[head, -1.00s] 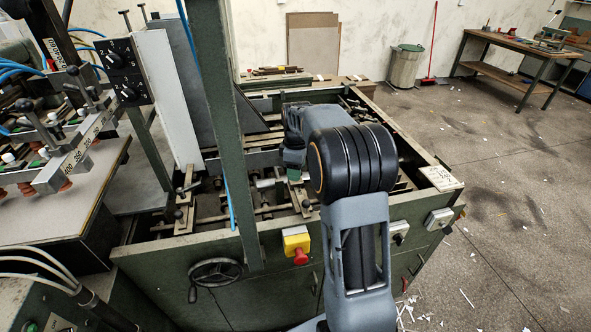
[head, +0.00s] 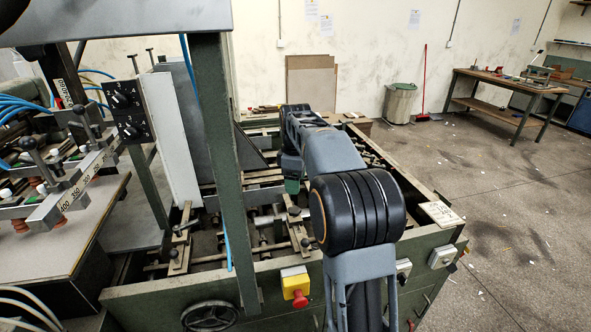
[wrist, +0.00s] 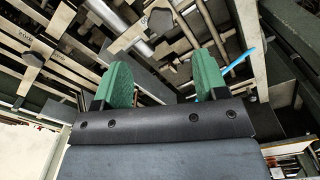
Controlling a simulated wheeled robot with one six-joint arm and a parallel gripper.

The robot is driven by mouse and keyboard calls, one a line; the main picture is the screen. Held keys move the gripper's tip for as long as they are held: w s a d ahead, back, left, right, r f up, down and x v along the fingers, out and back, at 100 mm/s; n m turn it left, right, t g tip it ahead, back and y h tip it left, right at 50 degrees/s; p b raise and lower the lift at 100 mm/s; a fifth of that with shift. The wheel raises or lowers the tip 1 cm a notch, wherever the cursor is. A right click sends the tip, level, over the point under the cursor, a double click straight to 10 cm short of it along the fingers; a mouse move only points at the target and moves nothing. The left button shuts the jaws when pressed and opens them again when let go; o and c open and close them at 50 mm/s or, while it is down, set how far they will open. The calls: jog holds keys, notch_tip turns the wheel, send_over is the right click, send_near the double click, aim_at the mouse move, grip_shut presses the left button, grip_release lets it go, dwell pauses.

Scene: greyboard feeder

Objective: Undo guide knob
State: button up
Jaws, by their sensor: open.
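My gripper (head: 291,186) hangs over the open frame of the feeder in the head view, its green pads partly hidden by my arm. In the wrist view my gripper (wrist: 163,76) shows two green fingers spread apart with nothing between them. A dark lobed knob (wrist: 160,19) lies beyond the fingers, near the top middle, apart from them. In the head view small dark knobs sit on the guide bars, one on the left bar (head: 173,252) and one on the right bar (head: 305,242). I cannot tell which is the task's knob.
The green feeder frame (head: 150,297) surrounds rods and bars below my gripper. A green upright post (head: 218,130) stands left of my arm. A red stop button on a yellow box (head: 295,284) and a handwheel (head: 210,317) are at the front. Open floor lies right.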

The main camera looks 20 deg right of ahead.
jog(key=shift+r, duration=1.9)
jog(key=f+m, duration=0.1)
jog(key=m, duration=0.1)
jog(key=s+f+m, duration=0.1)
jog(key=f+m, duration=0.1)
jog(key=a+f+m, duration=0.1)
jog(key=f+m, duration=0.1)
jog(key=shift+s+f+t, duration=0.2)
jog(key=shift+s+t, duration=0.05)
jog(key=shift+t, duration=0.15)
jog(key=s+a+f+m+t, duration=0.1)
jog(key=s+a, duration=0.4)
jog(key=s, duration=0.5)
jog(key=s+a+f+m+t, duration=0.2)
jog(key=s+a, duration=0.3)
jog(key=s, duration=0.5)
jog(key=shift+s+f+m+t, duration=0.2)
jog(key=shift+s+m+t, duration=0.1)
jog(key=shift+m, duration=0.3)
